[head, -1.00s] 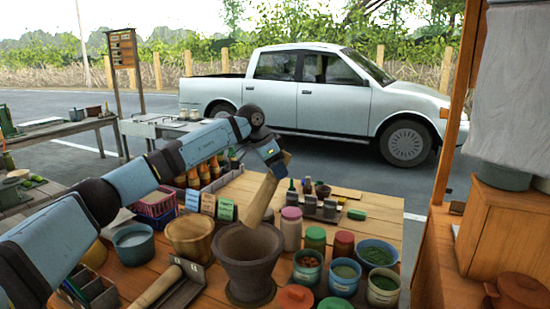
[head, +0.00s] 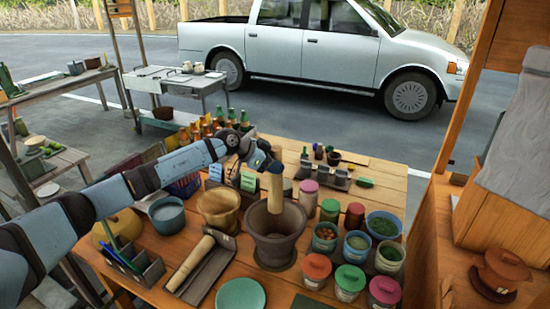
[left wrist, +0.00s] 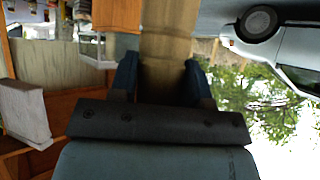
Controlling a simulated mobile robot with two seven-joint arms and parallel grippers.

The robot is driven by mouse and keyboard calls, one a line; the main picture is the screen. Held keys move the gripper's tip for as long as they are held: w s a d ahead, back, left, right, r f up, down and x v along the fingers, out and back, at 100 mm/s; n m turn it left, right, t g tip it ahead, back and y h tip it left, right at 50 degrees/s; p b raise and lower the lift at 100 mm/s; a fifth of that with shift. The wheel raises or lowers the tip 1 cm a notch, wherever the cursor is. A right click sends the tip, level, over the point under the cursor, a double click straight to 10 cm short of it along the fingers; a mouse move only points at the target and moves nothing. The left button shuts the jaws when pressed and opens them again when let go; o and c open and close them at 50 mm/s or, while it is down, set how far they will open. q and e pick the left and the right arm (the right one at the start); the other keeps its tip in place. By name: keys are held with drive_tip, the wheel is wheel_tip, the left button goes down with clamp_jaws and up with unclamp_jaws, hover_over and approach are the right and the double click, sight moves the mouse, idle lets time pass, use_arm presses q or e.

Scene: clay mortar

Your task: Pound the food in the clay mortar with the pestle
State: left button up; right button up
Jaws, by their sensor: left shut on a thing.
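The dark clay mortar (head: 275,249) stands upright on the wooden table, its mouth open upward. My left gripper (head: 272,168) is above it, shut on the upper part of a pale wooden pestle (head: 275,197). The pestle is nearly upright, its lower end in line with the mortar's mouth; I cannot tell whether it is inside or just above. In the left wrist view the pestle (left wrist: 166,75) runs between the two blue fingers of the left gripper (left wrist: 160,82). The food inside the mortar cannot be made out. My right gripper is not in view.
A wooden bowl (head: 219,208) stands just left of the mortar. A second pestle (head: 190,262) lies in a grey tray (head: 213,268). Lidded jars (head: 317,268) and bowls of greens (head: 384,225) crowd the right side. A green disc (head: 240,294) is at the front edge.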

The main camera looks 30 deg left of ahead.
sight(275, 195)
use_arm(q)
wheel_tip(275, 195, down, 6)
drive_tip(key=b, duration=0.3)
wheel_tip(275, 195, down, 12)
drive_tip(key=b, duration=1.5)
drive_tip(key=shift+b, duration=0.35)
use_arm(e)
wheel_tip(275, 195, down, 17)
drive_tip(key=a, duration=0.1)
use_arm(q)
wheel_tip(275, 195, up, 5)
drive_tip(key=p, duration=0.6)
drive_tip(key=shift+r+p, duration=0.1)
drive_tip(key=shift+p, duration=0.25)
drive_tip(key=shift+d+r+p, duration=0.1)
drive_tip(key=shift+r+p, duration=0.2)
drive_tip(key=shift+p, duration=0.1)
drive_tip(key=shift+f, duration=0.1)
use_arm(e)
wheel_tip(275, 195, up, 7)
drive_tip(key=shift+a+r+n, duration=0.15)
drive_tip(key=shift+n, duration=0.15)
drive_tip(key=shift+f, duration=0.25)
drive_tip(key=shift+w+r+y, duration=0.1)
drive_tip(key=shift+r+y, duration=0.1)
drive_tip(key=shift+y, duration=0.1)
